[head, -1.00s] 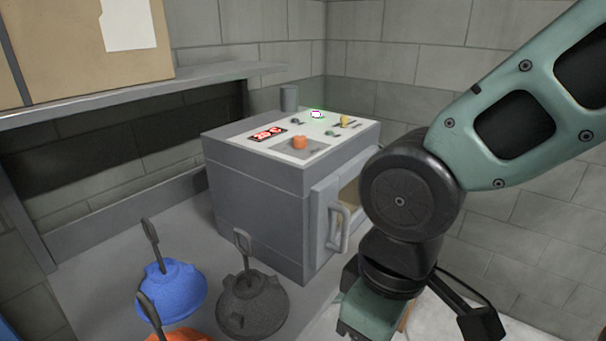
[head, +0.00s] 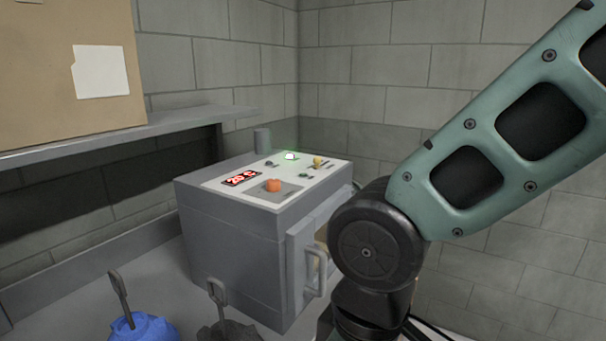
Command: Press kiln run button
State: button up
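The kiln (head: 231,235) is a grey box on the bench, with a pale control panel on top. I cannot read which one is labelled run. The front door (head: 303,265) has a grey handle (head: 319,270) and seems slightly ajar. My arm is in front and to the right of the kiln. My gripper is below the bottom edge of the head view, so its fingers are hidden.
A shelf (head: 120,136) with a cardboard box (head: 60,100) is at upper left. Block walls close the corner behind.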

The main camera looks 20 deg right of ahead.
grip_shut()
dwell(1.5)
